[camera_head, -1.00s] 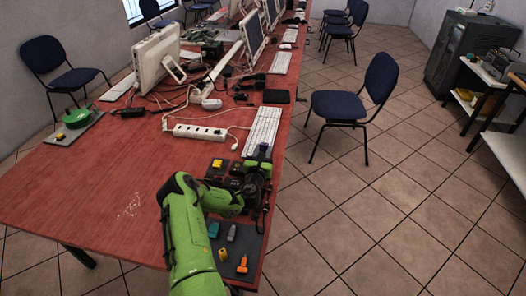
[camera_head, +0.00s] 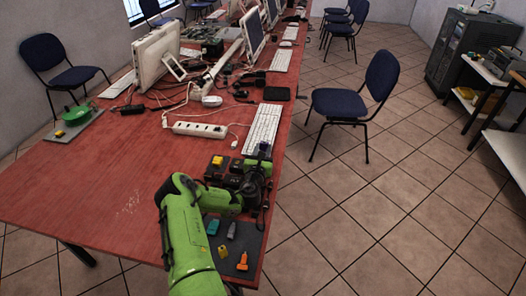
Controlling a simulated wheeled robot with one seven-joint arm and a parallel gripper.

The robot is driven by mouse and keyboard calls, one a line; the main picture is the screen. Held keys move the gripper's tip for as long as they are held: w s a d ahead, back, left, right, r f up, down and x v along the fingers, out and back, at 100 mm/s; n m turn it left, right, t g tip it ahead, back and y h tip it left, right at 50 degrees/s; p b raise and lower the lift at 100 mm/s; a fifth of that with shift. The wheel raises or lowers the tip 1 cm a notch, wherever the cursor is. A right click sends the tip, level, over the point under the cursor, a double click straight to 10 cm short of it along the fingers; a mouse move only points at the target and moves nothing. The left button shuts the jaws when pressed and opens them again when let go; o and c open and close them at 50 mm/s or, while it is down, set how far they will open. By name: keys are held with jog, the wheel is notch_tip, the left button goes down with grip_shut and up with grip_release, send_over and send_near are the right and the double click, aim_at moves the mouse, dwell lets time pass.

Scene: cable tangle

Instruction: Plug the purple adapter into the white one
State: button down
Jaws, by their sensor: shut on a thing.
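The purple adapter (camera_head: 263,149) is a small dark purple piece at the far tip of my gripper (camera_head: 261,157), above the right edge of the red table. My gripper is dark and appears shut on it. The fingers are small and dark, so the exact hold is hard to see. I cannot clearly make out a white adapter. A small white plug end (camera_head: 234,144) lies on the table to the left of my gripper, but I cannot tell if it is the white adapter.
A dark mat (camera_head: 246,236) holds teal, grey, yellow and orange adapters. A yellow piece (camera_head: 217,161) sits on a dark block left of my gripper. A white power strip (camera_head: 199,130), a keyboard (camera_head: 262,129) and cables lie beyond.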

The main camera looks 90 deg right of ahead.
jog(key=shift+f+b, duration=1.1)
jog(key=shift+f, duration=0.1)
jog(key=c, duration=0.7)
grip_release()
jog(key=shift+r, duration=0.1)
